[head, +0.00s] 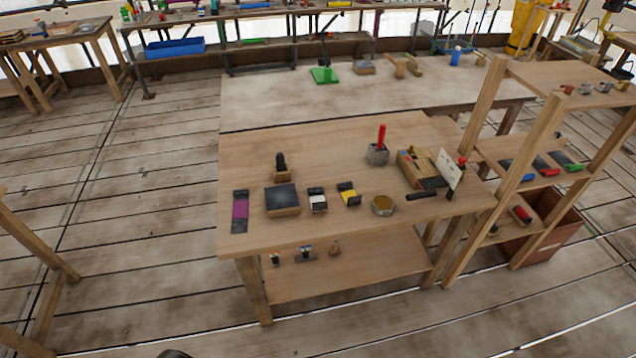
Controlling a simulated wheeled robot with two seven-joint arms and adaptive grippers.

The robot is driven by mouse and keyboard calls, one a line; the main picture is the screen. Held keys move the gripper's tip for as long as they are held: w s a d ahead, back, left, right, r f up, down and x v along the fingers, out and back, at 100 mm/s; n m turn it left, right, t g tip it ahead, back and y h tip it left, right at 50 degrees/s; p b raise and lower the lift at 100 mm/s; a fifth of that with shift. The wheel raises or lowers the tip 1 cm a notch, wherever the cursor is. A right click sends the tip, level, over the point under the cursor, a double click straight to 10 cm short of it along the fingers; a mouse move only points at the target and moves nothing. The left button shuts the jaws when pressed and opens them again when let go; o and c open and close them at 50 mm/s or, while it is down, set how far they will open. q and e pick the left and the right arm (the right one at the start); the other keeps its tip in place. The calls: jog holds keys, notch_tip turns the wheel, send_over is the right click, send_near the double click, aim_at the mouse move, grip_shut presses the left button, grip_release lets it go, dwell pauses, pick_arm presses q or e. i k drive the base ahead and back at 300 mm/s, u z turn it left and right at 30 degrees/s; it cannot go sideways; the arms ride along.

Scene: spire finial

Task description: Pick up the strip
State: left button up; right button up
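A flat purple strip with dark ends (240,209) lies near the left edge of the wooden workbench (330,228). It looks like the strip, and it lies lengthwise towards the front edge. Nothing covers it. Neither of my grippers shows clearly. Only a small dark shape (174,354) shows at the bottom edge, and I cannot tell what it is.
Right of the strip stand a dark-topped block (282,200), a black-handled tool (281,166), a white-and-black block (318,200), a yellow-and-black block (348,193) and a round tin (383,205). A wooden shelf (484,170) adjoins the bench's right side. Floor in front is clear.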

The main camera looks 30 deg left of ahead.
aim_at(315, 193)
jog(key=u, duration=0.4)
jog(key=i, duration=0.6)
jog(key=u, duration=0.6)
